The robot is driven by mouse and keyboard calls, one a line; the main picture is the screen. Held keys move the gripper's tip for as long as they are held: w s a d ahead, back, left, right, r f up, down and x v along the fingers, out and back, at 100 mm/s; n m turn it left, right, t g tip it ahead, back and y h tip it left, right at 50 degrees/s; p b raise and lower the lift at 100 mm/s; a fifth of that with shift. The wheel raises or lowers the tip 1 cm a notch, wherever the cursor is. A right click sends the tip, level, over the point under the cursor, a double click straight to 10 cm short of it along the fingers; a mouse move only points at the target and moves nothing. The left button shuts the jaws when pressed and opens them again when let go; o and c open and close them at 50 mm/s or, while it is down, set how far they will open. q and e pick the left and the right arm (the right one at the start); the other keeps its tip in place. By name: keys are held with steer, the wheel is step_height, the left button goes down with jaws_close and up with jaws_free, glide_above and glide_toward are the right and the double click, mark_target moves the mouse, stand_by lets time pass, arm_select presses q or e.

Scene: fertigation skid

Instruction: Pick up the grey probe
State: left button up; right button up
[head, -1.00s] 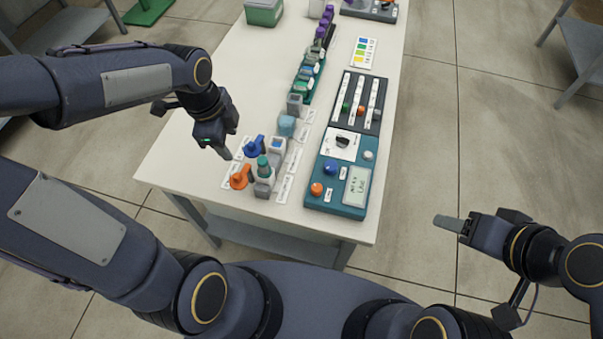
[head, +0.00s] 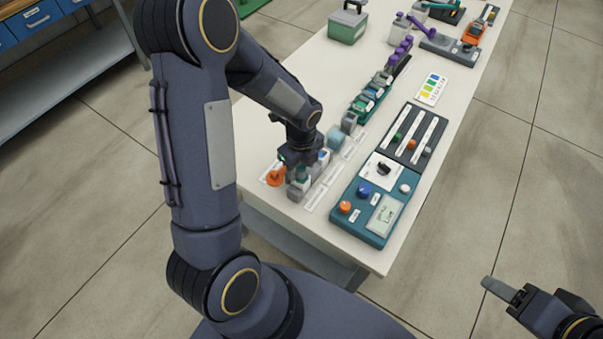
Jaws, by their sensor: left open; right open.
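I cannot pick out the grey probe with certainty. Small grey blocks stand in a row on the white table, including a grey block (head: 349,122) behind a teal block (head: 335,139). My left gripper (head: 292,166) points down over the near end of this row, close to a green-capped bottle (head: 301,175) and an orange valve (head: 275,177). My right gripper (head: 499,289) is open and empty, off the table at the lower right.
A teal control panel (head: 376,228) with knobs and a display lies right of the row, with a dark slider panel (head: 408,134) behind it. A green rack (head: 370,98), a green box (head: 347,27) and an orange meter (head: 475,29) stand farther back. White table (head: 300,85) is bare left of the rack.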

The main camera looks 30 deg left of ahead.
arm_select(q)
jaws_close()
stand_by(0.3)
step_height(320, 180, up, 11)
steer(key=shift+r, duration=0.15)
stand_by(0.4)
steer(key=shift+w, duration=0.1)
